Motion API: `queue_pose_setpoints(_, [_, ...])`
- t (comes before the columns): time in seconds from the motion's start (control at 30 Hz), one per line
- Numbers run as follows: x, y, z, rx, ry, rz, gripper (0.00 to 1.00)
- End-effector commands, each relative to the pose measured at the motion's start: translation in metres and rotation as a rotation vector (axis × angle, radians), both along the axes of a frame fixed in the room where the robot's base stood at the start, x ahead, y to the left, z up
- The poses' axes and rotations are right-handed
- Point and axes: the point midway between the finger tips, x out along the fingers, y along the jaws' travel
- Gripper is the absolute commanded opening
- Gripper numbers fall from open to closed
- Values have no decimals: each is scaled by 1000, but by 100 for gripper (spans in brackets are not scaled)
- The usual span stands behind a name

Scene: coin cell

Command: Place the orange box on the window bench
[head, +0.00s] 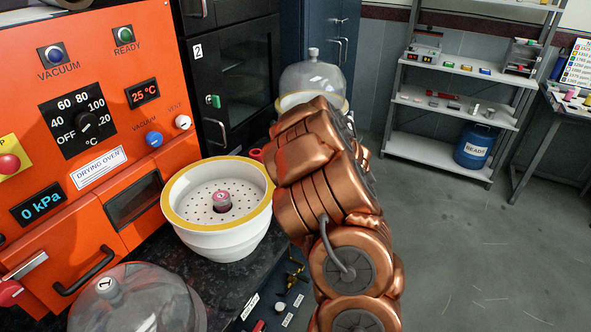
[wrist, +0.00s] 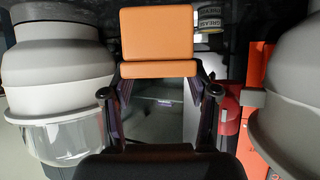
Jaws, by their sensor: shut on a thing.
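In the wrist view, an orange box (wrist: 158,45) with a seam across it sits between the fingers of my gripper (wrist: 159,72). My gripper is shut on the box, with one dark finger at each side. In the head view, my copper arm hides the gripper and the box. I cannot make out which surface, if any, is the window bench; part of a table (head: 561,110) shows at the right edge.
A white bowl (head: 211,244) with a yellow rim stands left of my arm by an orange drying oven (head: 60,120). A clear dome (head: 140,305) is in front. In the wrist view, pale vessels (wrist: 60,75) flank the gripper. Grey floor (head: 480,260) at right is clear.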

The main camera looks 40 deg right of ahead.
Motion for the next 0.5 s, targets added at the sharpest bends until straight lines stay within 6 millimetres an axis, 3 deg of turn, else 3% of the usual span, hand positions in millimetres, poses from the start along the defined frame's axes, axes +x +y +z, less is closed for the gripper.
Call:
queue_pose_setpoints(0.3, [29, -33, -2, -1, -3, 0, 2])
queue_pose_setpoints(0.5, [40, -45, -5, -1, 0, 0, 2])
